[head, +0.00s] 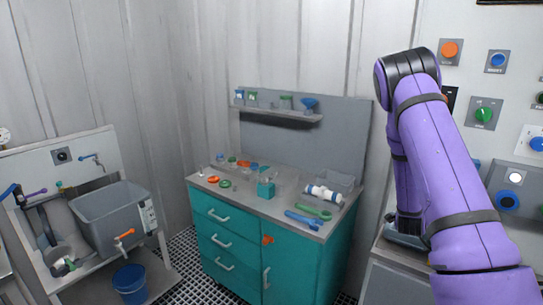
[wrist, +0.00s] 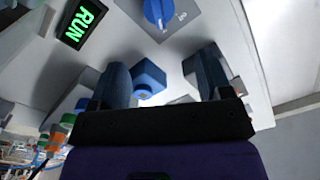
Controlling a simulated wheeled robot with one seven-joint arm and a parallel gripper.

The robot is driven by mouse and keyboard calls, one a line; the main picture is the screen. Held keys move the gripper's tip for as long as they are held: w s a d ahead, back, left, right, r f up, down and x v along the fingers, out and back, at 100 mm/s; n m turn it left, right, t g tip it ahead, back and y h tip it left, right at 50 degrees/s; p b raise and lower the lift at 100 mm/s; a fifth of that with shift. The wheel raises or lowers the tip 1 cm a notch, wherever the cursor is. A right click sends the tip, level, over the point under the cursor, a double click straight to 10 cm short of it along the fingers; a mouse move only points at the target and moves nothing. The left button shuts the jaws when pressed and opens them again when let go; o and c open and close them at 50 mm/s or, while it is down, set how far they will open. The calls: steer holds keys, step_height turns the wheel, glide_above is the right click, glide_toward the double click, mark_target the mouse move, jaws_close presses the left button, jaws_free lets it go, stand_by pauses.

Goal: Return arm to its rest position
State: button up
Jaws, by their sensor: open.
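My purple arm (head: 440,170) rises at the right of the head view, bends at a black joint near the top and drops down again behind itself. My gripper (wrist: 164,62) shows in the wrist view with its two dark fingers apart and nothing held between them. In the head view the gripper is mostly hidden behind the arm. Beyond the fingers is a light panel with a blue knob (wrist: 157,12), a blue block-shaped part (wrist: 148,78) and a green-lit RUN display (wrist: 85,24). I cannot tell how close the fingers are to the panel.
A wall panel with an orange button (head: 450,49), a green knob (head: 484,115) and blue controls stands beside my arm. A teal cabinet (head: 222,240) with small parts on top is in the middle. A grey sink (head: 105,220) and a blue bucket (head: 130,282) are at left.

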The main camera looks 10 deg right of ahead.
steer(key=s+a+r+n+g+y, duration=0.1)
steer(key=s+a+r+n+y, duration=0.3)
steer(key=a+r, duration=0.65)
steer(key=a+r+n+y, duration=0.3)
steer(key=a+r+y, duration=0.45)
steer(key=a, duration=0.55)
steer(key=s+a+r+n+g, duration=0.1)
steer(key=s+a+r+n, duration=0.1)
steer(key=s, duration=0.7)
steer(key=s+a+r+n+g+y, duration=0.1)
steer(key=s+a+r+n+g, duration=0.1)
steer(key=s+a, duration=0.4)
steer(key=s+a+r+n+g+y, duration=0.1)
steer(key=s+a+n, duration=0.4)
steer(key=s, duration=0.7)
step_height(320, 180, up, 3)
steer(key=shift+f+g, duration=0.2)
steer(key=shift+g, duration=0.5)
